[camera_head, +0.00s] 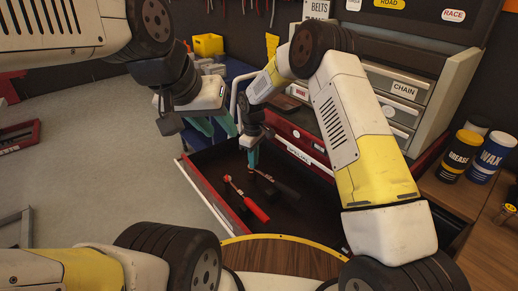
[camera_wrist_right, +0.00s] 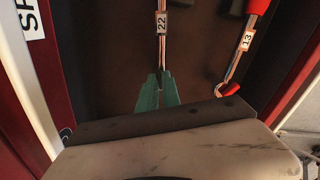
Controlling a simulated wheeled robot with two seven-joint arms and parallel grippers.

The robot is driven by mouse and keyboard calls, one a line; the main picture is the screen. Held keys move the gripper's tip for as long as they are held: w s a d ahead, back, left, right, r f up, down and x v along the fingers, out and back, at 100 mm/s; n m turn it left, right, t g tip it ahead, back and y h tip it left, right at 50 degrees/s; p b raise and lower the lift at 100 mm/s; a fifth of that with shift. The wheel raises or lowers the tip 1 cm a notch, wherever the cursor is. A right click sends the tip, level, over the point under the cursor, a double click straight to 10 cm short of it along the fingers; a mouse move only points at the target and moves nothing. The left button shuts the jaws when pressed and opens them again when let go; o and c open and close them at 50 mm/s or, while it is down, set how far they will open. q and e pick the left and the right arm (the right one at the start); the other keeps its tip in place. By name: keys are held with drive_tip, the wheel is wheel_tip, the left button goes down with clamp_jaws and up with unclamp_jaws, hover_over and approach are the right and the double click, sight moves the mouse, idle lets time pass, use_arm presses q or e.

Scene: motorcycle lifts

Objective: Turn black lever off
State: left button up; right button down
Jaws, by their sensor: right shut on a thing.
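A black-handled lever (camera_head: 283,188) lies in the open drawer, beside a red-handled lever (camera_head: 250,205). My right gripper (camera_head: 252,158) reaches down into the drawer at the far end of the black lever. In the right wrist view, its teal fingers (camera_wrist_right: 157,92) are shut on the metal shaft tagged 22 (camera_wrist_right: 161,24); the black handle is not clear there. The red lever's shaft, tagged 13 (camera_wrist_right: 246,41), lies apart to the right. My left gripper (camera_head: 215,128) is above the drawer's left side, its teal fingers apart and empty.
The drawer (camera_head: 205,194) has a dark floor and a pale rim. Grey drawers marked CHAIN (camera_head: 405,90) stand behind on the right. Grease (camera_head: 461,155) and wax (camera_head: 490,157) tins stand on a wooden top. Open grey floor (camera_head: 110,140) lies to the left.

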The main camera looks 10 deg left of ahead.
idle(0.9)
drive_tip(key=c, duration=1.5)
unclamp_jaws()
drive_tip(key=shift+c, duration=0.2)
drive_tip(key=shift+r, duration=3.9)
